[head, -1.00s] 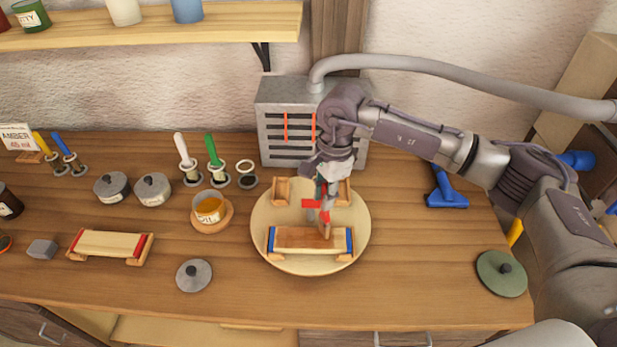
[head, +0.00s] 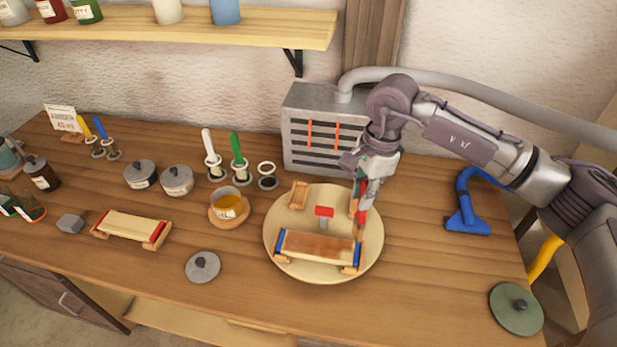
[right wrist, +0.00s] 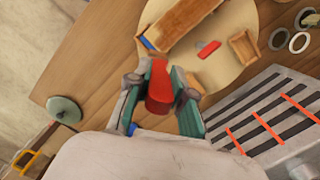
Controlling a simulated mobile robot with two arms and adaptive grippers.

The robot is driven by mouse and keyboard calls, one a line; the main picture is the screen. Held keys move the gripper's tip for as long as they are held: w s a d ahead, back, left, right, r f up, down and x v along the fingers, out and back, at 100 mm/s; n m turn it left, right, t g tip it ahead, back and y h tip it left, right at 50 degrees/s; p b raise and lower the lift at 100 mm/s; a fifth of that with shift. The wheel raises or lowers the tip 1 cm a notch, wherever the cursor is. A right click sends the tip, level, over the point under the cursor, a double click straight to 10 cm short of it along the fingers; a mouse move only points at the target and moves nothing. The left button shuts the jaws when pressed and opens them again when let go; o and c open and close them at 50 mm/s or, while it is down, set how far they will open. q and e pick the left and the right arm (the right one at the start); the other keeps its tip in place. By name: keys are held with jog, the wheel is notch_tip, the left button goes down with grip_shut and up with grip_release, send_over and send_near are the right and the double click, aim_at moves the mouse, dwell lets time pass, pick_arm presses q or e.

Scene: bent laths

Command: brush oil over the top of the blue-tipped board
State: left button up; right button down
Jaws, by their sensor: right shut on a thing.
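The blue-tipped board (head: 318,247) lies on wooden rests on a pale round turntable (head: 290,270). Its top looks darker brown, as if wetted, over most of its length. It also shows in the right wrist view (right wrist: 185,20). My right gripper (head: 363,193) is shut on a red-handled brush (head: 362,214), above the turntable near the board's right end. The red handle (right wrist: 159,88) sits between the fingers in the right wrist view; the bristles are hard to make out. An oil bowl (head: 227,205) stands on a wooden coaster left of the turntable. My left gripper is not in view.
A red-topped clamp (head: 323,212) and a wooden rest (head: 298,195) are on the turntable behind the board. A red-tipped board (head: 133,226) lies at left. White and green brushes (head: 237,155) stand behind the oil. A grey vented box (head: 315,130) stands behind the turntable.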

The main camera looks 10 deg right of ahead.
aim_at(367, 182)
jog(key=shift+d+r+p, duration=0.1)
jog(key=shift+r+p, duration=0.2)
jog(key=shift+r, duration=0.6)
jog(key=shift+r+p, duration=0.3)
jog(key=shift+r, duration=0.65)
